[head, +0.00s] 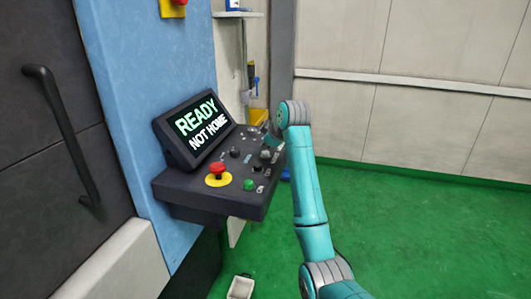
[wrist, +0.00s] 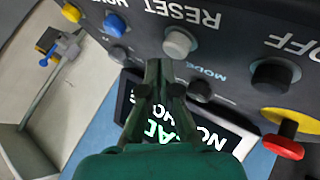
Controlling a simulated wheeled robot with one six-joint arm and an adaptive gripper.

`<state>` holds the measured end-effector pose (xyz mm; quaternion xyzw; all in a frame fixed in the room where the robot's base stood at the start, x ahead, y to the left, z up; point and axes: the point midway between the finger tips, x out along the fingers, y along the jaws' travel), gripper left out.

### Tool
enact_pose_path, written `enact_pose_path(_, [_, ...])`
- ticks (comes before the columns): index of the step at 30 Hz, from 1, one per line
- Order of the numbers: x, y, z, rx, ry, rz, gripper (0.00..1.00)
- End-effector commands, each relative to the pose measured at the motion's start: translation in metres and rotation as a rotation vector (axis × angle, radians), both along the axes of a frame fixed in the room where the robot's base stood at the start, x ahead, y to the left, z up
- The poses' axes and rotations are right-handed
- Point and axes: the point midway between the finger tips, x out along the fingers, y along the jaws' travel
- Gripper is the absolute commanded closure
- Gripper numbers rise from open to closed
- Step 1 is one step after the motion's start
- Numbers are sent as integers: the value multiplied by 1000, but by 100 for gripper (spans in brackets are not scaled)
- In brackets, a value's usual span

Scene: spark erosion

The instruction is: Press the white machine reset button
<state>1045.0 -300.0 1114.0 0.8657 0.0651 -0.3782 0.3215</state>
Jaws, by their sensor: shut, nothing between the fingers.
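The reset button (wrist: 178,42) is a pale grey-white round button under the upside-down RESET label in the wrist view. It sits on the dark control panel (head: 185,187), which also shows in the wrist view. My gripper (wrist: 160,68) is shut and empty, with its fingertips just below and left of the button in that picture; whether they touch the panel I cannot tell. In the head view my gripper (head: 270,137) is over the far right end of the panel, and I cannot make out the reset button there.
The panel's screen (head: 199,124) reads READY NOT HOME. A red emergency stop (head: 218,169), a green button (head: 249,184), and in the wrist view a black knob (wrist: 272,75) and blue button (wrist: 115,23) are nearby. Green floor lies open at right.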

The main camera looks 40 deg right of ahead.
Motion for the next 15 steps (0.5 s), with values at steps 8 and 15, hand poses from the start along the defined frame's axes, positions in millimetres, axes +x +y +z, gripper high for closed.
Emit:
enact_pose_path(8, [0,0,6,0,0,0,100])
enact_pose_path(15, [0,0,8,0,0,0,100])
